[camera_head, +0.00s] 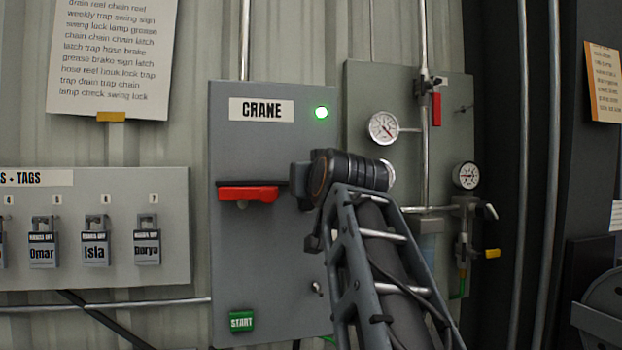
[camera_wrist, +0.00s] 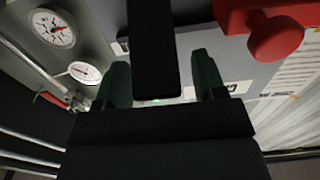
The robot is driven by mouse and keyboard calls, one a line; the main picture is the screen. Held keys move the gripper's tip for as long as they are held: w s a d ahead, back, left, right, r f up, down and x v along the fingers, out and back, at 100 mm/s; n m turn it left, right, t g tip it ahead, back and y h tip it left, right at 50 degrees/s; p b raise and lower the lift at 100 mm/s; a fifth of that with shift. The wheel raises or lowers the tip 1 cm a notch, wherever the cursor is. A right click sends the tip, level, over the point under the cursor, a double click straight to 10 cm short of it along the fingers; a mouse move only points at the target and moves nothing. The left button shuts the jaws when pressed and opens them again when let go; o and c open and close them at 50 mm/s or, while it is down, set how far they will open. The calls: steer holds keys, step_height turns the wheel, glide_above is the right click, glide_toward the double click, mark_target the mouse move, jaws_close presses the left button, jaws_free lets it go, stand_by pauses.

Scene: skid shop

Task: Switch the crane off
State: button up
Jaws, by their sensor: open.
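The grey crane box (camera_head: 262,150) hangs on the wall in the middle of the head view, with a CRANE label (camera_head: 262,110) and a lit green lamp (camera_head: 321,112). Its red handle (camera_head: 248,193) lies horizontal on the box front. A green START button (camera_head: 241,321) sits low on the box. My gripper (camera_head: 300,182) is in front of the box, just right of the handle; its fingers are partly hidden there. In the wrist view my gripper (camera_wrist: 162,82) has its fingers apart with nothing seen held. The red handle (camera_wrist: 276,32) shows at the upper right, outside the fingers.
A tag board (camera_head: 100,270) with several named padlocks hangs left of the box. To the right, a grey panel (camera_head: 375,85) carries gauges (camera_head: 383,128), pipes and a red lever (camera_head: 436,109). My arm covers the box's lower right side.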

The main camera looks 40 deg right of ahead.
steer(key=shift+c, duration=0.4)
jaws_close()
steer(key=shift+f, duration=0.15)
